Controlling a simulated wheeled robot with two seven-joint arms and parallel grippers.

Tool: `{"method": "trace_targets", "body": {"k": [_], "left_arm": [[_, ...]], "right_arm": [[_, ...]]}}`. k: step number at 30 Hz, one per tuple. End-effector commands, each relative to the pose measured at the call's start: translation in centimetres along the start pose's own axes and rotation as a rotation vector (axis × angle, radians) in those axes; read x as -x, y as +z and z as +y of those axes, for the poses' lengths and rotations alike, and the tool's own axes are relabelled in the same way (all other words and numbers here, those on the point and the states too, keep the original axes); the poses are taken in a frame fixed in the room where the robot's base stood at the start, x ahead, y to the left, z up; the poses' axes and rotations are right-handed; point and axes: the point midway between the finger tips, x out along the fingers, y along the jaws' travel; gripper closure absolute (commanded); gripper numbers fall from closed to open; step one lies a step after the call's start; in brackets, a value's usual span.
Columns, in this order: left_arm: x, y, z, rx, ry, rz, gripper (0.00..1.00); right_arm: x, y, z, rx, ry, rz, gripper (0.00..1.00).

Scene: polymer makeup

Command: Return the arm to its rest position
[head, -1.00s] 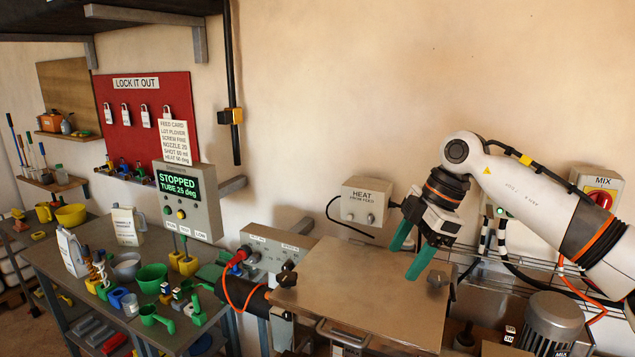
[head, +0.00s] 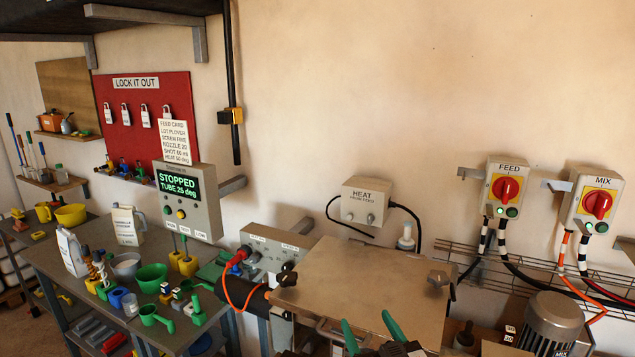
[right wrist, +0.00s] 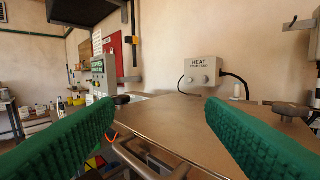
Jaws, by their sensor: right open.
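My right gripper (head: 370,332) shows at the bottom of the head view, with its two green fingers spread apart and nothing between them. In the right wrist view the green fingers (right wrist: 160,135) stand wide apart at the left and right. They frame the flat metal lid (right wrist: 165,118) of the machine, which also shows in the head view (head: 360,285). The gripper is at the near edge of this lid. Most of my right arm is out of the head view. My left gripper is not in view.
The HEAT box (head: 366,204) is on the wall behind the lid. The FEED switch (head: 503,190) and MIX switch (head: 594,200) are at the right, above a motor (head: 550,322). A bench (head: 62,258) with cups, jugs and scoops is at the left. The space above the lid is clear.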

Motion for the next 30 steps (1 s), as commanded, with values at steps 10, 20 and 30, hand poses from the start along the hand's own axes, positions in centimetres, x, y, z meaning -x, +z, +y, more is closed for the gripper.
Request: {"method": "trace_targets", "body": {"k": [10,20,30], "left_arm": [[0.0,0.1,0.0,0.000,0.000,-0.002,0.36],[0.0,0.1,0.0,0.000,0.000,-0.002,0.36],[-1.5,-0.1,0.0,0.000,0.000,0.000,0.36]], "right_arm": [[17.6,-15.2,-5.1,-0.019,-0.232,0.824,0.35],[29.4,-18.7,-4.3,-0.016,-0.161,1.247,0.35],[31.6,-26.4,-4.1,-0.018,-0.121,1.372,0.35]]}}
